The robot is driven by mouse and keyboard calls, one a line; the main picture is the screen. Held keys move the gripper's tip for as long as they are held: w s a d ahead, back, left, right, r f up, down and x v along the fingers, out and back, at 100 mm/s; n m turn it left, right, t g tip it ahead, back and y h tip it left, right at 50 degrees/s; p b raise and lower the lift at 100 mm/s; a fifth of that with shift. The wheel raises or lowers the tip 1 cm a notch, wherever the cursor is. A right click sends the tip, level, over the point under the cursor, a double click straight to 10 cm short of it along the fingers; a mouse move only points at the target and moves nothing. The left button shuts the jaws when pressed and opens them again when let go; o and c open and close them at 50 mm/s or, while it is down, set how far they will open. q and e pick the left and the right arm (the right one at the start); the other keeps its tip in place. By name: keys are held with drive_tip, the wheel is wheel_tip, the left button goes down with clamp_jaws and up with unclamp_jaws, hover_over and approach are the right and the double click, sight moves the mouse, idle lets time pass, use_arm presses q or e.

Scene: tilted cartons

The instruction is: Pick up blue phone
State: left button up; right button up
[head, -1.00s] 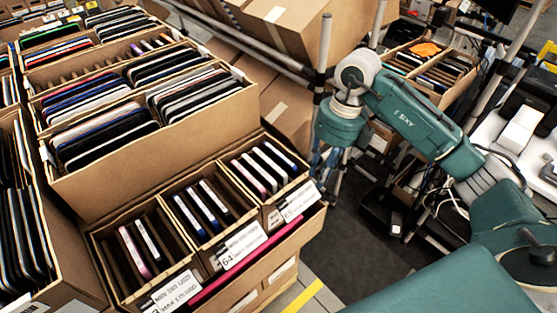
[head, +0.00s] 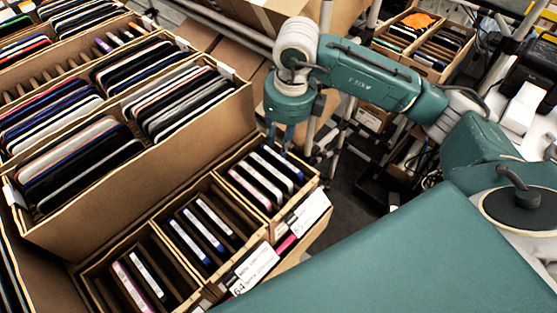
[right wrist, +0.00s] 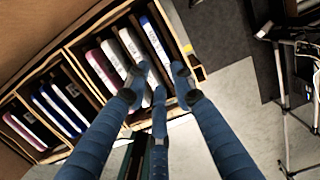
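Blue-edged phones stand upright in the small carton. One (head: 283,162) is at the far right end of the right compartment and shows in the right wrist view (right wrist: 155,42); others (head: 198,238) stand in the middle compartment. I cannot tell which one the task means. My right gripper (head: 284,140) hangs over the far edge of the right compartment. In the right wrist view its blue fingers (right wrist: 163,78) are spread and empty, in front of the phones' label ends. Parts of the phones are hidden behind the fingers. My left gripper is not in view.
A tall carton (head: 130,187) packed with dark phones stands to the left of the small divided carton (head: 262,225). Price labels (head: 255,268) line its front. Metal poles and another box (head: 408,50) are behind my right arm. Dark floor is open to the right.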

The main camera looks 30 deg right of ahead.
sight(280, 160)
drive_tip(key=shift+s+f, duration=0.1)
drive_tip(key=shift+f, duration=0.75)
drive_tip(key=shift+f+p, duration=0.3)
drive_tip(key=shift+p, duration=0.1)
drive_tip(key=f, duration=0.1)
drive_tip(key=f+p, duration=0.1)
drive_tip(key=f, duration=0.1)
drive_tip(key=f+p, duration=0.1)
drive_tip(key=shift+w+f, duration=0.2)
drive_tip(key=shift+w, duration=0.15)
drive_tip(key=shift+f, duration=0.25)
drive_tip(key=shift+w, duration=0.1)
clamp_jaws()
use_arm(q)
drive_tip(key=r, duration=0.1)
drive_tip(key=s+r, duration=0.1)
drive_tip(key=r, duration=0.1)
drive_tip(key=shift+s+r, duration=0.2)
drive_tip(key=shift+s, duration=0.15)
